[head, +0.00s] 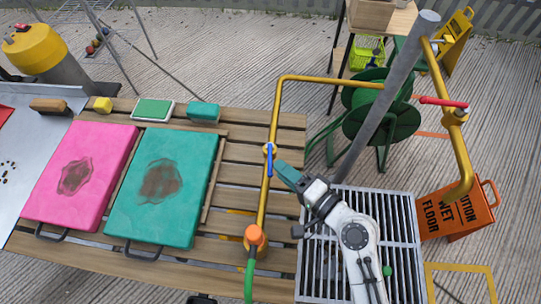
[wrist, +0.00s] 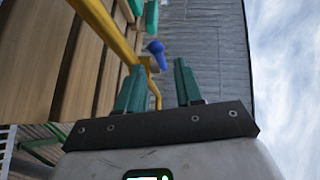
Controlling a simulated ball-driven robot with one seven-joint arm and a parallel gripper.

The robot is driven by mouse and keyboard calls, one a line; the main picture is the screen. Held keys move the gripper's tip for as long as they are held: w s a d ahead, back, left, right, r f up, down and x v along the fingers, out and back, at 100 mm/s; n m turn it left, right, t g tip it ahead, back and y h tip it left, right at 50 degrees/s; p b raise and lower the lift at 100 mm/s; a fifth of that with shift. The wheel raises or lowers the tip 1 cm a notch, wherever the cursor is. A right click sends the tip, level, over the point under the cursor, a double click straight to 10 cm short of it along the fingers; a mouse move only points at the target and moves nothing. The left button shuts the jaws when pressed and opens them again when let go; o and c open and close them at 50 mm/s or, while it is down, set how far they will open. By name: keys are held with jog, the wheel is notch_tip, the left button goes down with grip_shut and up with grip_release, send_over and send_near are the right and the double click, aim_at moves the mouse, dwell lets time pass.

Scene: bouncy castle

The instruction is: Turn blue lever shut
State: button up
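The blue lever (head: 269,161) sits on a yellow pipe (head: 276,110) beside the slatted bench. In the head view it lies roughly along the pipe. My gripper (head: 285,170), with teal fingers, is just right of the lever. In the wrist view the two fingers of my gripper (wrist: 158,66) stand apart with nothing between them. The blue lever (wrist: 155,49) shows just beyond the fingertips, near the middle of the gap. Whether a finger touches it cannot be told.
A red lever (head: 443,102) is on another yellow pipe at right. An orange fitting with a green hose (head: 255,235) is at the pipe's lower end. Pink (head: 95,145) and teal (head: 185,160) pads lie on the bench (head: 245,175). A metal grate (head: 405,230) is under my arm.

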aim_at(270, 161)
jog(key=shift+p+x, duration=0.35)
jog(key=shift+x, duration=2.35)
jog(key=shift+c, duration=0.2)
grip_shut()
